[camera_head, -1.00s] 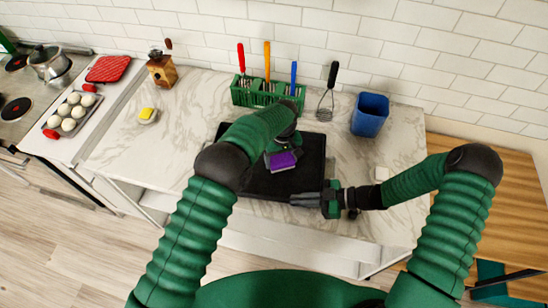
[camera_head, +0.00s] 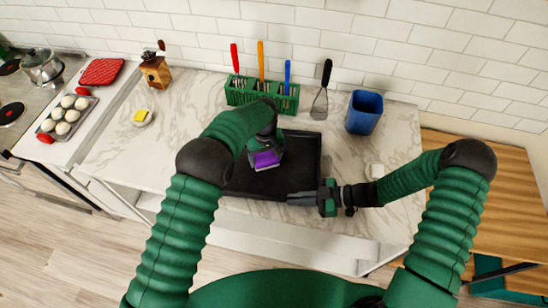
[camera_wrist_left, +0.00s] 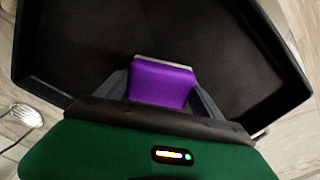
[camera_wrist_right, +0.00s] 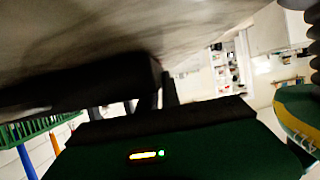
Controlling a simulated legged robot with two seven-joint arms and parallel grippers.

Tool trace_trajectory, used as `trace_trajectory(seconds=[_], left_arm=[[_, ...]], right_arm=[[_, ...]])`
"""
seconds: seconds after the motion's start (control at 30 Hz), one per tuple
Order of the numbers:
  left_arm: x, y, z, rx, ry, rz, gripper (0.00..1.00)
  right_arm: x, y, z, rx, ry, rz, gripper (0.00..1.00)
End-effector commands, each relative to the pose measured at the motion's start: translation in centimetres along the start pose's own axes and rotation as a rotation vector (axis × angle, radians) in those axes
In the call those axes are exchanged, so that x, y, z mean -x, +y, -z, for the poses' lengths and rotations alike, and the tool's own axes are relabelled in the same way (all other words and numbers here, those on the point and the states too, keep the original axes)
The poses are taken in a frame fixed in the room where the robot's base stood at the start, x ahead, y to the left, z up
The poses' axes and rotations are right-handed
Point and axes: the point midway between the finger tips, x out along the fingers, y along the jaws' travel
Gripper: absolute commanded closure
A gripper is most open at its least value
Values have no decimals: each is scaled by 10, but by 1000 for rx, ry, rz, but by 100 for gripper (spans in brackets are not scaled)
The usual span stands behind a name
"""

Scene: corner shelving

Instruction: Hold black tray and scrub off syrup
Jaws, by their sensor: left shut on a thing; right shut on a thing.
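The black tray (camera_head: 303,160) lies on the marble counter, and its inside also shows in the left wrist view (camera_wrist_left: 235,50). My left gripper (camera_head: 266,152) is shut on a purple sponge (camera_head: 265,160) with a pale edge, inside the tray. The sponge shows between the fingers in the left wrist view (camera_wrist_left: 162,82). My right gripper (camera_head: 305,198) is shut on the tray's near right edge. The right wrist view is dark and blurred around its fingers (camera_wrist_right: 160,90). I cannot make out syrup on the visible tray floor; my left arm hides part of it.
A green rack (camera_head: 262,94) with colored-handled utensils stands behind the tray. A spatula (camera_head: 321,95) leans nearby, and a blue bin (camera_head: 364,112) stands to the right. The counter between dish and tray is clear.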

Motion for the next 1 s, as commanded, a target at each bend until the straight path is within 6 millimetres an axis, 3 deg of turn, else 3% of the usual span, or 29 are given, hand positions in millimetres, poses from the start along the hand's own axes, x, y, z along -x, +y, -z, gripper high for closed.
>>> trace_trajectory(seconds=[0.57, 0.7, 1.0], left_arm=[[-1, -49, 21, 2, 0, 3, 68], [20, -47, 22, 0, 3, 1, 68], [47, -46, 22, 0, 1, 1, 68]], right_arm=[[1, 1, 0, 0, -1, -2, 100], [1, 1, 0, 0, -1, -2, 100], [1, 1, -1, 0, -1, -1, 100]])
